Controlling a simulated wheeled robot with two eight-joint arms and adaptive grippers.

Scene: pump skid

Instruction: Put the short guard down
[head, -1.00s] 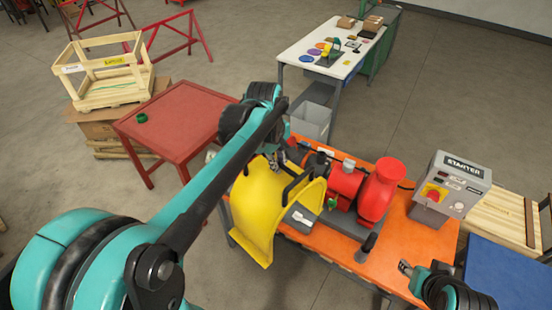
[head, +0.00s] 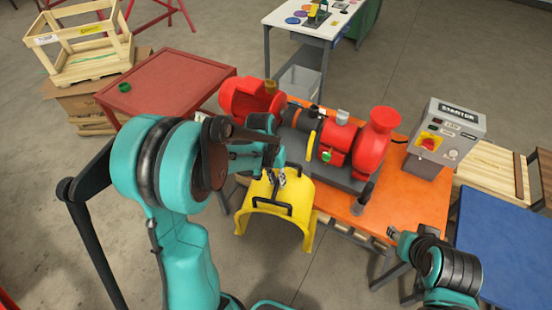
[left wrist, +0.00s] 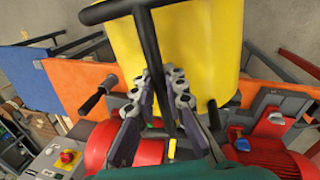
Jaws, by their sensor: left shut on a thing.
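The yellow arched guard (head: 290,200) with black handles hangs in front of the orange pump table. It also shows in the left wrist view (left wrist: 205,35). My left gripper (head: 276,179) is at the top of the guard, its fingers closed around a black handle bar in the left wrist view (left wrist: 165,80). The guard looks clear of the pump; whether it touches the table edge I cannot tell. My right gripper (head: 394,235) is low at the right, near the table's front edge, apart from the guard; its finger gap is too small to judge.
The orange table (head: 425,200) bears a red motor (head: 250,98) and red pump (head: 375,148). A grey starter box (head: 448,130) stands to the right, near a blue table (head: 505,235).

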